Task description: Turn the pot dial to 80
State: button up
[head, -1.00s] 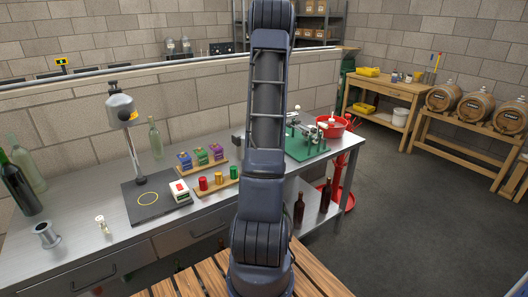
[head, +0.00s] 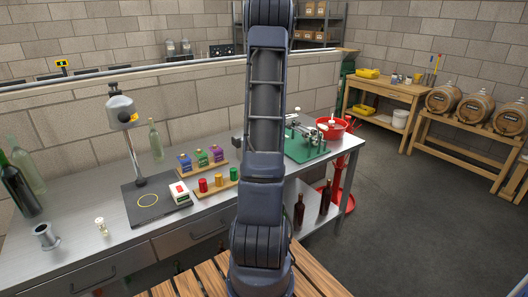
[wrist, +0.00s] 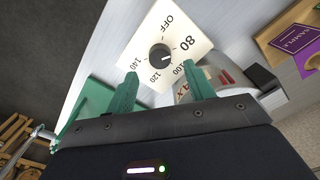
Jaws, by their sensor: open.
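The pot dial's black knob (wrist: 160,54) sits on a white scale plate (wrist: 146,42) marked OFF, 80, 100, 120 and 140, seen tilted in the wrist view. A small light mark on the knob seems to face the 100 side, but it is too small to be sure. The metal pot (wrist: 222,80) with red lettering is beside the plate, partly behind a finger. My gripper (wrist: 162,84) is open and empty, its two green fingers apart, with the knob beyond the gap and not between the tips. In the head view my arm hides the gripper and dial.
The steel bench (head: 85,240) carries a lamp (head: 121,110), coloured sample boxes (head: 201,158), wax pieces (head: 218,181) and glass bottles (head: 17,187). A green board (head: 305,150) with a metal device and a red basin (head: 330,127) stand to the right of my arm.

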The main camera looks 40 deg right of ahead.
jog(key=shift+r, duration=3)
